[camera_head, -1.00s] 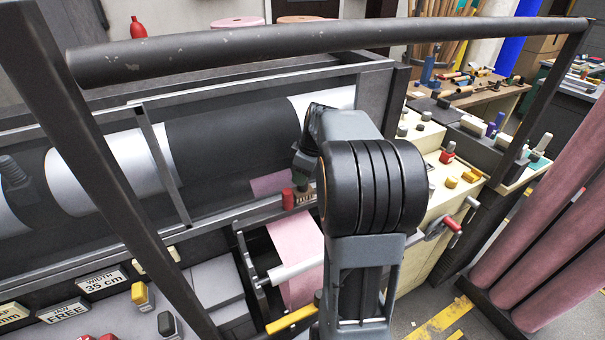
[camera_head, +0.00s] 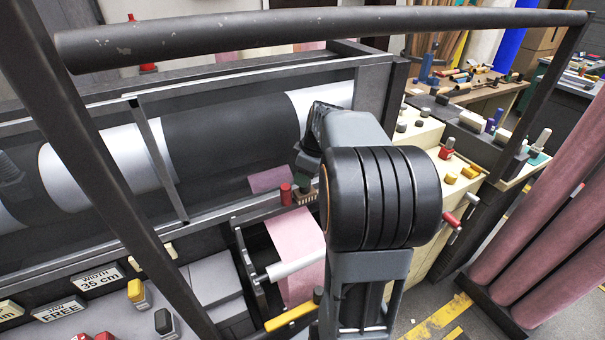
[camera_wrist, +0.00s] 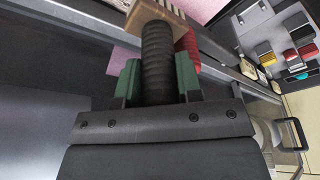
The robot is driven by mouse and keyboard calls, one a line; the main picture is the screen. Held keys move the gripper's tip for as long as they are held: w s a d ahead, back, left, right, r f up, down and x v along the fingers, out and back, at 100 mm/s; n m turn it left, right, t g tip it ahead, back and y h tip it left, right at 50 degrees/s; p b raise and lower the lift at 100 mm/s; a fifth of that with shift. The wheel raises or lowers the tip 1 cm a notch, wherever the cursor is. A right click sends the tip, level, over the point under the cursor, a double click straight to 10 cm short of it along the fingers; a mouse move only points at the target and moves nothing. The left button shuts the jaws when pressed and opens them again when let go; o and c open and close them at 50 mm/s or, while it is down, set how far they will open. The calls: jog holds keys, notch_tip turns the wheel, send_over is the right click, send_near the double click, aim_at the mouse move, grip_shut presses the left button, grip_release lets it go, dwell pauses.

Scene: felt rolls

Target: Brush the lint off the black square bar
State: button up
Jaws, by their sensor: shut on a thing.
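My gripper (camera_wrist: 158,82), with green fingers in the wrist view, is shut on the black ribbed handle (camera_wrist: 158,60) of a brush. The brush's tan head (camera_wrist: 150,12) with pale bristles is at the top edge of that view, partly cut off. In the head view the brush head (camera_head: 305,199) shows beside a red cylinder, in front of the large dark roller. A dark straight bar (camera_head: 215,226) runs along the machine's front, close to the brush; I cannot tell whether they touch. No lint on it can be made out. My arm hides the bar's right part.
A red cylinder (camera_head: 286,194) stands beside the brush. Pink felt (camera_head: 296,240) hangs over a white roller below. A thick round rail (camera_head: 320,32) crosses above, with slanted posts at both sides. A cream control panel (camera_head: 425,135) with knobs lies right.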

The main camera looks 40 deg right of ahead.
dwell(0.4)
jog(key=shift+w+d+f+p, duration=0.1)
jog(key=shift+w+p, duration=0.1)
jog(key=shift+w, duration=0.4)
jog(key=shift+w+d+p, duration=0.1)
jog(key=shift+w+p, duration=0.05)
jog(key=shift+w, duration=0.45)
jog(key=shift+s, duration=0.15)
jog(key=shift+s+a+f+b, duration=0.1)
jog(key=shift+s+b, duration=0.2)
jog(key=shift+s, duration=0.25)
jog(key=shift+s+a+f+b, duration=0.1)
jog(key=shift+s+b, duration=0.2)
jog(key=shift+s, duration=0.25)
jog(key=shift+w, duration=0.15)
